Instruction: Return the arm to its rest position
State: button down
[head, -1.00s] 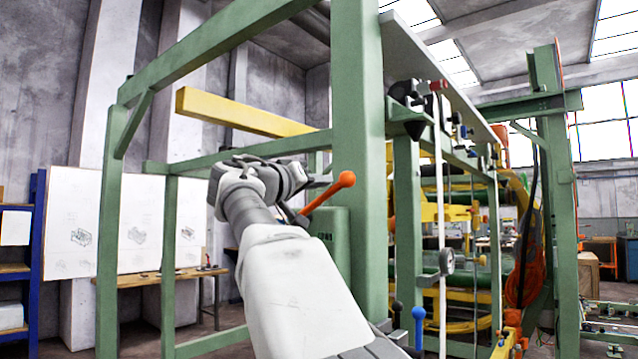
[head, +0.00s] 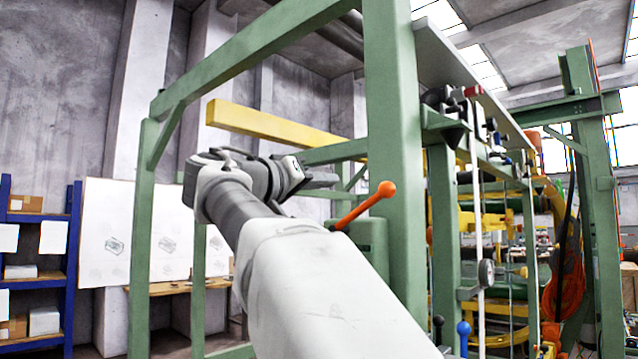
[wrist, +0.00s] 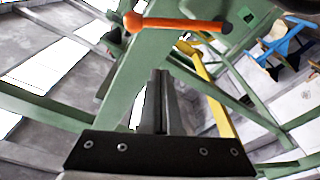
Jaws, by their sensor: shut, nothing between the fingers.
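My gripper (head: 322,180) is at the end of my white and grey arm, raised in the middle of the head view and pointing right toward the green frame. In the wrist view its dark fingers (wrist: 160,102) lie together, shut with nothing between them. An orange-knobbed lever (head: 366,205) stands to the right of and below my gripper in the head view, apart from it. In the wrist view the orange lever (wrist: 180,25) crosses the top of the picture beyond the fingertips.
A thick green post (head: 398,150) and a green beam (head: 250,50) stand close around my arm. A yellow bar (head: 265,125) runs behind it. At the left are a blue shelf (head: 72,260) and white boards (head: 110,240). A blue-knobbed lever (head: 463,328) is at the lower right.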

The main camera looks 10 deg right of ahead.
dwell(0.4)
jog(key=s+d+f+n+g+y, duration=0.1)
jog(key=s+d+f+y, duration=0.15)
jog(key=f, duration=0.35)
jog(key=s+d+f+n+g+y, duration=0.1)
jog(key=s+d+f+y, duration=0.15)
jog(key=f, duration=0.45)
jog(key=s+d+f+n+g+y, duration=0.1)
jog(key=s+d+f+n+y, duration=0.1)
jog(key=d+f, duration=0.3)
jog(key=s+a+f+g+y, duration=0.2)
jog(key=s+a+f+y, duration=0.25)
jog(key=s+f, duration=0.85)
jog(key=s+a+f+g+y, duration=0.25)
jog(key=s+a+f, duration=0.25)
jog(key=s+f, duration=0.8)
jog(key=w+r+p, duration=0.2)
jog(key=r+p, duration=0.7)
jog(key=p, duration=0.1)
jog(key=w+r+p, duration=0.1)
jog(key=r+p, duration=0.8)
jog(key=p, duration=0.2)
jog(key=shift+w+d+r+n+t+y, duration=0.25)
jog(key=shift+w+r+n+t+y, duration=0.05)
jog(key=shift+w+t+y, duration=0.1)
